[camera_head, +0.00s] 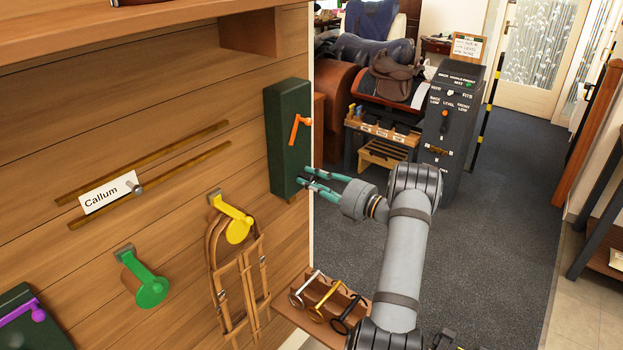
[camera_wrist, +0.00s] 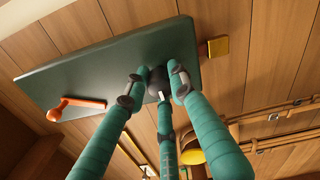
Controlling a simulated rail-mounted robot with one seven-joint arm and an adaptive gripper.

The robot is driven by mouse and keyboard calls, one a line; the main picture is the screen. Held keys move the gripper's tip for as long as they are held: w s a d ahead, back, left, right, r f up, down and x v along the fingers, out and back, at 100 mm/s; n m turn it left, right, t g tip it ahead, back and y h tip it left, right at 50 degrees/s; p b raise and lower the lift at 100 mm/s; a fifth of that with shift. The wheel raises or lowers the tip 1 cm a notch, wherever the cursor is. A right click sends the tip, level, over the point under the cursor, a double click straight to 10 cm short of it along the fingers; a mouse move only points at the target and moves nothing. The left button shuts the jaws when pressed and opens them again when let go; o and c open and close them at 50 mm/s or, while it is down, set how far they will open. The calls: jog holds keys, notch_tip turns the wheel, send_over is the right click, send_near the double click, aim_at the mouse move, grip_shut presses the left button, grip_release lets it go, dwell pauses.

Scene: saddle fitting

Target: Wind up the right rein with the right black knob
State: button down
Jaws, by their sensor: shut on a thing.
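A dark green box (camera_head: 281,125) hangs on the plank wall, and it also fills the upper middle of the wrist view (camera_wrist: 90,75). My gripper (camera_head: 304,179) is at the lower part of this box. In the wrist view my gripper's teal fingers (camera_wrist: 158,84) are shut around a round black knob (camera_wrist: 157,76) on the box face. The fingers cover much of the knob, and I cannot make it out in the head view. An orange lever (camera_head: 295,127) sits higher on the box, apart from my fingers. I cannot make out the right rein.
A strap harness (camera_head: 255,285) hangs from a yellow hook (camera_head: 238,228) left of the box. A green hook (camera_head: 152,290) is farther left. A black control post (camera_head: 450,125) and saddles stand behind. Carpet at right is clear.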

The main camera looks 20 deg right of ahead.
jog(key=shift+s+a+f, duration=0.1)
jog(key=shift+a+f, duration=0.15)
jog(key=shift+f, duration=0.1)
jog(key=c, duration=1.9)
grip_release()
jog(key=o, duration=0.4)
jog(key=shift+r, duration=0.15)
jog(key=shift+o, duration=0.2)
jog(key=shift+d+r, duration=0.1)
jog(key=shift+d, duration=0.1)
jog(key=v, duration=1.1)
jog(key=shift+s, duration=0.4)
